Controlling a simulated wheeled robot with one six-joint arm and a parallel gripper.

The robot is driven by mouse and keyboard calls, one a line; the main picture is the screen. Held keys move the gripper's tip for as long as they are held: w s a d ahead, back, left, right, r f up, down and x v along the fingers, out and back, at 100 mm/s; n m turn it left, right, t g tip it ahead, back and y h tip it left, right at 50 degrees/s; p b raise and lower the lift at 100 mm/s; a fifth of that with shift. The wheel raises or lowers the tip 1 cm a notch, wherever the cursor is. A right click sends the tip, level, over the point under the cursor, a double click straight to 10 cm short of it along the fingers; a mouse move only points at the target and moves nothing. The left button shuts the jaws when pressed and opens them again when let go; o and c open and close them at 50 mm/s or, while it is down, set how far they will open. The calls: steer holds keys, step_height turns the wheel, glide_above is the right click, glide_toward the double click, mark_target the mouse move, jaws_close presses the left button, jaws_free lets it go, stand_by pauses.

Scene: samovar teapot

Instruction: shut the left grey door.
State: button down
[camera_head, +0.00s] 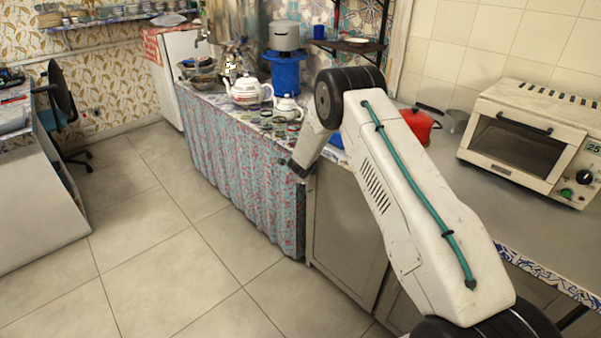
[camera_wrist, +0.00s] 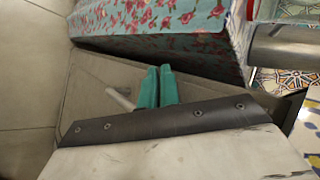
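The left grey door (camera_head: 345,230) is below the counter, just right of the floral curtain, in the head view. It looks close to flush with the cabinet front, but I cannot tell whether a gap remains. My gripper (camera_head: 291,169) hangs near the door's upper left corner, beside the curtain. In the wrist view, the teal fingers of my gripper (camera_wrist: 159,87) are together, with nothing visible between them. A grey panel (camera_wrist: 92,78), apparently the door, lies behind them. A pale bar-shaped handle (camera_wrist: 120,98) shows just left of the fingertips; contact is unclear.
The floral curtain (camera_head: 240,165) hangs left of the door, and also shows in the wrist view (camera_wrist: 150,17). A toaster oven (camera_head: 530,140), a red pot (camera_head: 418,125) and a white teapot (camera_head: 248,92) stand on the counters. The tiled floor (camera_head: 150,240) in front is clear.

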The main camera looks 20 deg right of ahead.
steer(key=s+a+r, duration=0.4)
steer(key=a+r, duration=0.3)
steer(key=a, duration=0.3)
steer(key=shift+a, duration=0.25)
steer(key=s+a+r+n+g+y, duration=0.1)
steer(key=s+a+n+g+y, duration=0.2)
steer(key=s+a+n+y, duration=0.5)
steer(key=s+r+n+g, duration=0.2)
steer(key=s+r+n, duration=0.3)
steer(key=s+r, duration=0.4)
steer(key=s+r+n+g, duration=0.35)
steer(key=s+r, duration=0.25)
steer(key=s, duration=0.6)
steer(key=s+d+r+n+h, duration=0.1)
steer(key=s+r, duration=0.4)
steer(key=s, duration=0.5)
steer(key=s+d+r+n+t+h, duration=0.1)
steer(key=s+d+r+n, duration=0.2)
steer(key=s, duration=0.7)
steer(key=s+d+r+n+h, duration=0.2)
steer(key=s+d+r, duration=0.3)
steer(key=s+r, duration=0.3)
steer(key=shift+s+d, duration=0.15)
steer(key=shift+s, duration=1.1)
